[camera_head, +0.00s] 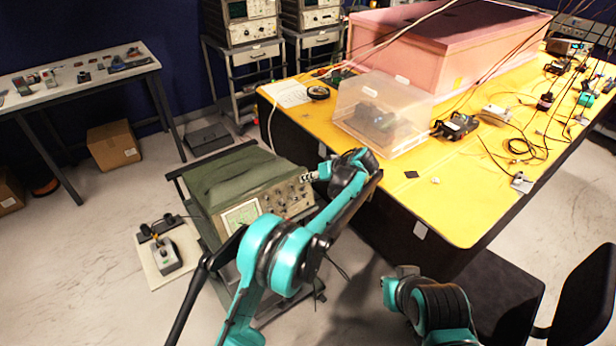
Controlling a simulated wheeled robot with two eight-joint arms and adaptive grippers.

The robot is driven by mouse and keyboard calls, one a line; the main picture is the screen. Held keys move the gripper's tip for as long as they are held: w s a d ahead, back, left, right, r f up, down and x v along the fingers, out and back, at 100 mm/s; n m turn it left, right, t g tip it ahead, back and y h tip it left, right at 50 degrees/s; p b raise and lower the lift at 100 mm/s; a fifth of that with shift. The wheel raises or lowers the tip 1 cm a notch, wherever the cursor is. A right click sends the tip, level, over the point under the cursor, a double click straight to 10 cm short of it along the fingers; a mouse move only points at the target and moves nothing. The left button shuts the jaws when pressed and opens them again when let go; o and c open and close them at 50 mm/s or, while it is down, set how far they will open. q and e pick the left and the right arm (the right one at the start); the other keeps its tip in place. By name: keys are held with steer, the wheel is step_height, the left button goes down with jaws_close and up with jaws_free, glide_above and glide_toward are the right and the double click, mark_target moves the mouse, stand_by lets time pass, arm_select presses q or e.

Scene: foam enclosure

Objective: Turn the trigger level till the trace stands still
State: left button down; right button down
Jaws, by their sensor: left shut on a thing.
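The oscilloscope (227,181) sits on a cart left of the yellow table, with a green cover over its top. Its lit screen (241,216) is at the left of its front panel; a trace is too small to make out. Several knobs (284,198) are right of the screen. My left gripper (309,176) is at the upper right of that panel, shut on a small knob there, apparently the trigger level knob. The fingertips hide the knob. Part of my right arm shows at the bottom right, away from the oscilloscope; its gripper does not clearly show.
The yellow table (440,210) stands close right of the oscilloscope, with a clear plastic box (382,112) and pink foam enclosure (440,50). A black chair (585,300) is at lower right. A small grey box (167,258) lies on a board at left.

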arm_select(q)
steer(key=shift+d+f+m+y+b, duration=0.2)
steer(key=shift+m+y, duration=0.8)
steer(key=shift+m, duration=0.75)
steer(key=shift+d+f+m+y+b, duration=0.1)
steer(key=shift+f+m+y+b, duration=0.2)
steer(key=shift+m+y, duration=1.05)
steer(key=shift+d+f+m+y+b, duration=0.25)
steer(key=shift+m+y, duration=0.4)
steer(key=shift+m, duration=1.45)
steer(key=shift+a+r+t, duration=0.1)
steer(key=shift+r+t, duration=0.05)
steer(key=shift+t, duration=0.15)
steer(key=c, duration=1.6)
jaws_free()
steer(key=shift+w, duration=0.1)
